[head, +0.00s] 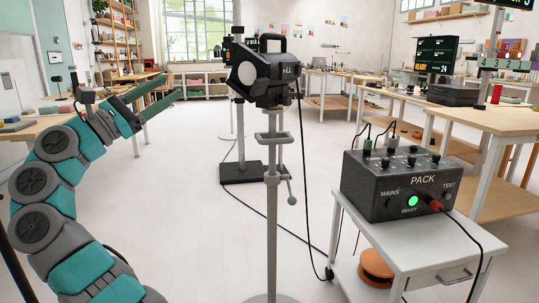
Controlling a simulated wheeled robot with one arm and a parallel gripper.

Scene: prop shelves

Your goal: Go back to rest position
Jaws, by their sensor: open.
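My gripper (150,97) is at the end of my teal and grey arm, in the upper left of the head view. Its two long fingers point to the right and are apart, with nothing between them. My arm rises in a curve from the lower left. The gripper is in open air, to the left of a black lamp-like device (262,75) on a grey stand and clear of it.
The stand (272,190) stands mid-floor. At right, a black PACK box (400,185) with a green light sits on a white cart (425,250). Cables trail over the floor. Wooden benches (490,118) line the right. The left-centre floor is clear.

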